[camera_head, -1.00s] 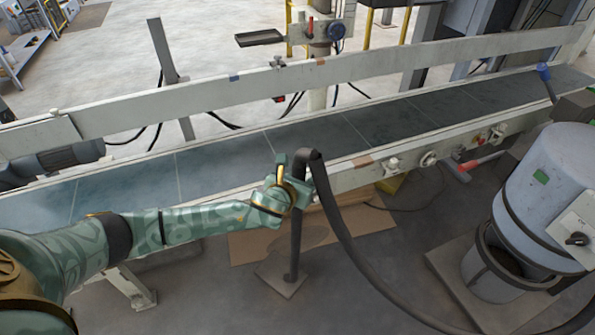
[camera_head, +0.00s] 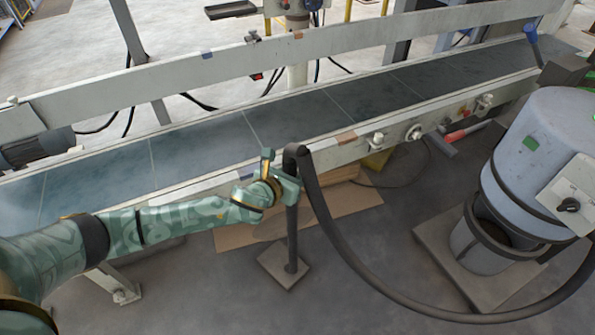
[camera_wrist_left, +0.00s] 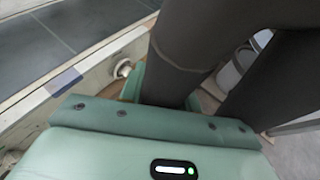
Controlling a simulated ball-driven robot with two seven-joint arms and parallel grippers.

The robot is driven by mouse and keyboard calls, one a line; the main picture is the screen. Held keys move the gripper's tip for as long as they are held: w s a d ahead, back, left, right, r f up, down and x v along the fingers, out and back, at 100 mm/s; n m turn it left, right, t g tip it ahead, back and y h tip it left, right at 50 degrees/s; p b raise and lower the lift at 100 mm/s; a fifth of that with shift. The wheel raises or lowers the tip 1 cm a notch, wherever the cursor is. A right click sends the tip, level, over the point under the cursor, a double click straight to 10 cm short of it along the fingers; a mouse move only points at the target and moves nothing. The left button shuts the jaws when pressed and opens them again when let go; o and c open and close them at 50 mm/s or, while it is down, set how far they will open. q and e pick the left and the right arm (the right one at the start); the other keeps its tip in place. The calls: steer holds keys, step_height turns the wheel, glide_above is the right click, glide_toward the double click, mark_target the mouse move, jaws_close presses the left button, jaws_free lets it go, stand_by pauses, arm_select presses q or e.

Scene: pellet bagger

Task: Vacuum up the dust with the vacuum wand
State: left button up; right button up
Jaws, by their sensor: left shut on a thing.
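The vacuum wand (camera_head: 292,225) is a dark upright tube beside the front of the conveyor. Its lower end meets a square plate (camera_head: 274,263) on the floor; I cannot tell whether it touches. My left gripper (camera_head: 284,179) is shut on the wand near its top. The left wrist view shows the dark tube (camera_wrist_left: 178,75) rising from the jaws, which it partly hides. A black hose (camera_head: 349,268) runs from the wand top toward the grey vacuum drum (camera_head: 538,160). Pale haze on the belt may be dust; I cannot tell. My right gripper is out of view.
The conveyor belt (camera_head: 290,118) runs across the scene between pale side rails (camera_head: 350,140). A cardboard sheet (camera_head: 345,203) with a darker patch lies under it. A red-handled tool (camera_head: 462,132) lies near the drum. The hose loops low across the front right floor.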

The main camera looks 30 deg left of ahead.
arm_select(q)
steer(key=w+a+b, duration=0.1)
steer(key=w+a, duration=0.1)
steer(key=a, duration=0.5)
steer(key=w+a, duration=0.3)
steer(key=a, duration=0.4)
steer(key=shift+a+r+b, duration=0.35)
steer(key=shift+a+b, duration=0.05)
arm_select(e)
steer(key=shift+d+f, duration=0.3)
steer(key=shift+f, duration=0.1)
arm_select(q)
steer(key=shift+a, duration=0.1)
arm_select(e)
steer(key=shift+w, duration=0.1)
